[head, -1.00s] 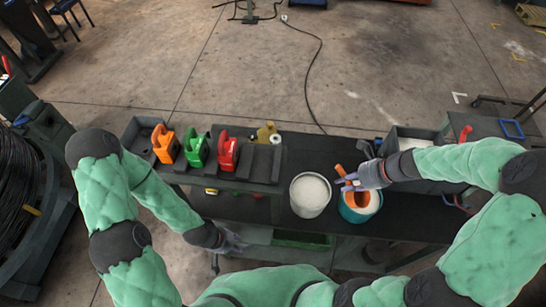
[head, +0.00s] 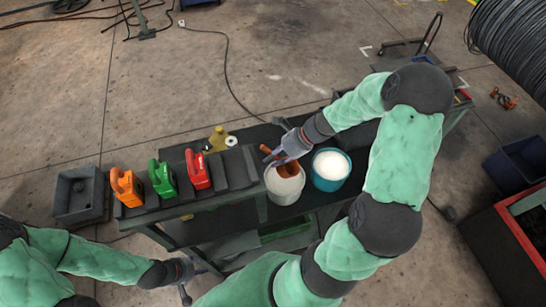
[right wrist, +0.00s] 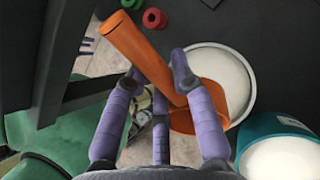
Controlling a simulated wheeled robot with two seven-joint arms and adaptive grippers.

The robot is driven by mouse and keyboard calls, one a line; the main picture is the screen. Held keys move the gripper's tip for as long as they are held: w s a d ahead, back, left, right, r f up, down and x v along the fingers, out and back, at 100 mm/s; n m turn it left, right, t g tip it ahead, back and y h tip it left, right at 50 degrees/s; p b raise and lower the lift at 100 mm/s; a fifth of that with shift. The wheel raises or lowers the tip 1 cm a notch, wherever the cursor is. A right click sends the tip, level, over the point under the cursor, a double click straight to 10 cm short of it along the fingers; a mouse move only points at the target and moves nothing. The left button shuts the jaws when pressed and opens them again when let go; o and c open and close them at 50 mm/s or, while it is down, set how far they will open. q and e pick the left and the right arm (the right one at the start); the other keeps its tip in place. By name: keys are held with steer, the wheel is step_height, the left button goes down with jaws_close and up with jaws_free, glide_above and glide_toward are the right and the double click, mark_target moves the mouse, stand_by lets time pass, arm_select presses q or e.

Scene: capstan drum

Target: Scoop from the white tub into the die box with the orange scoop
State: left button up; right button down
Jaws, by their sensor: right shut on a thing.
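My right gripper (head: 281,158) is shut on the handle of the orange scoop (head: 288,170), which is over the mouth of the white tub (head: 284,194). In the right wrist view the scoop's handle (right wrist: 137,48) slants between my fingers (right wrist: 160,98), and its bowl overlaps the tub's white fill (right wrist: 218,75). I cannot tell whether the bowl touches the fill. A teal tub (head: 331,183), also with white contents, stands just right of the white tub. My left gripper (head: 192,279) is low at the left, fingers spread and empty. I cannot tell which container is the die box.
Orange (head: 126,187), green (head: 160,180) and red (head: 197,171) handled blocks sit in a row on a dark raised rack (head: 236,173) left of the tubs. A grey open bin (head: 80,195) is beyond its left end. A yellow item (head: 218,139) lies behind the rack.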

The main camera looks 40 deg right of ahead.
steer(key=shift+f+b, duration=3.65)
steer(key=shift+f, duration=1.4)
steer(key=shift+a, duration=0.1)
step_height(320, 180, up, 8)
steer(key=p, duration=0.7)
steer(key=shift+r+p, duration=0.1)
steer(key=shift+p, duration=0.25)
